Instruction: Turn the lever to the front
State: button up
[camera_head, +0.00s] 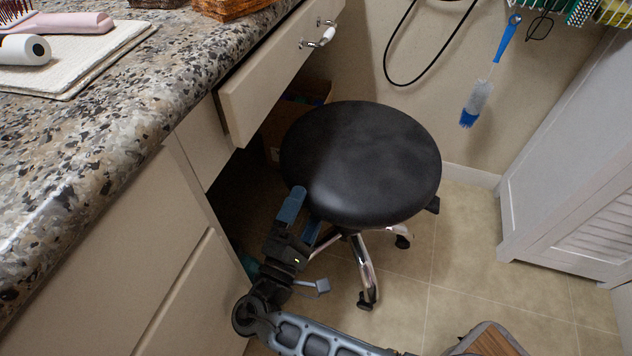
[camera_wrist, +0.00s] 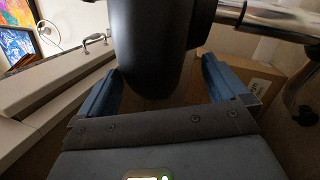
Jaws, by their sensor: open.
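The stool has a round black seat (camera_head: 360,160) with a chrome base (camera_head: 365,270). My gripper (camera_head: 300,215) is at the seat's near left edge. In the wrist view my gripper (camera_wrist: 165,88) is open, with the seat's rim (camera_wrist: 155,50) between its two blue fingers. One finger is above the rim and one below. I cannot tell whether either finger touches it. The chrome column (camera_wrist: 270,20) is at the right there; I make out no lever in that view.
The counter with drawers (camera_head: 200,140) stands close on the left, its drawer handle (camera_head: 320,38) above the stool. A cardboard box (camera_wrist: 262,80) is under it. A white louvred cabinet (camera_head: 570,160) is at the right. Open floor (camera_head: 470,260) lies between cabinet and stool.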

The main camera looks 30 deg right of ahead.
aim_at(319, 186)
jog(key=b+x, duration=0.1)
jog(key=x, duration=0.5)
jog(key=shift+d+f, duration=0.1)
jog(key=shift+f, duration=0.05)
